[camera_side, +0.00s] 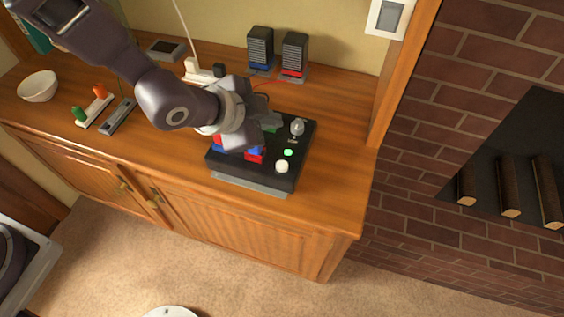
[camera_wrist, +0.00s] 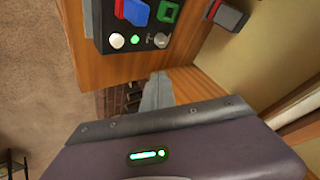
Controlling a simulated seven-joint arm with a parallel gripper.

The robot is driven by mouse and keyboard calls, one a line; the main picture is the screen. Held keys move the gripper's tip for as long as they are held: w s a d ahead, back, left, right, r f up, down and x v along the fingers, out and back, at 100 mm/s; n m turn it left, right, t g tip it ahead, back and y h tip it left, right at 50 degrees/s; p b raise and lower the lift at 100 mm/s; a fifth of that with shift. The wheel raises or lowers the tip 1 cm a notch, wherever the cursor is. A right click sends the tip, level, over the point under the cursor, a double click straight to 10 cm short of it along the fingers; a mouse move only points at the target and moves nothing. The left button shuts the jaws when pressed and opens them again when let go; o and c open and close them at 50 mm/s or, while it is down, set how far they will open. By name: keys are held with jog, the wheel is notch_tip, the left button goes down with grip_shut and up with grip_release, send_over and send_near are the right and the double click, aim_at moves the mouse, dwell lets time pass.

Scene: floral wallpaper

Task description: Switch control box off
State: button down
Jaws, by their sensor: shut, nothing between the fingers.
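The control box (camera_side: 293,180) is black and sits on the wooden cabinet top. Its panel carries a white round button (camera_side: 281,166), a lit green light (camera_side: 288,152) and a silver switch or knob (camera_side: 297,126). Red and blue parts on its left are partly hidden by my arm. The wrist view also shows the white button (camera_wrist: 117,41), the green light (camera_wrist: 136,39), the silver switch (camera_wrist: 161,40), a blue part (camera_wrist: 137,12) and a green square part (camera_wrist: 167,11). My gripper (camera_side: 270,120) is shut and empty, over the back of the box; contact cannot be told.
Two dark upright units (camera_side: 260,52) (camera_side: 294,57) stand at the back. A white bowl (camera_side: 38,86) and small coloured items (camera_side: 93,105) lie at the left. A wooden post (camera_side: 404,85) and brick wall (camera_side: 480,55) bound the right. The cabinet top's front right is clear.

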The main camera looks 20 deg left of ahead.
aim_at(279, 167)
jog(key=shift+d+f+m, duration=0.5)
jog(key=shift+d+f, duration=0.25)
jog(key=shift+f, duration=0.2)
jog(key=shift+f, duration=4.4)
jog(key=shift+f, duration=0.1)
jog(key=shift+f, duration=0.3)
jog(key=shift+f, duration=0.45)
jog(key=shift+r, duration=0.85)
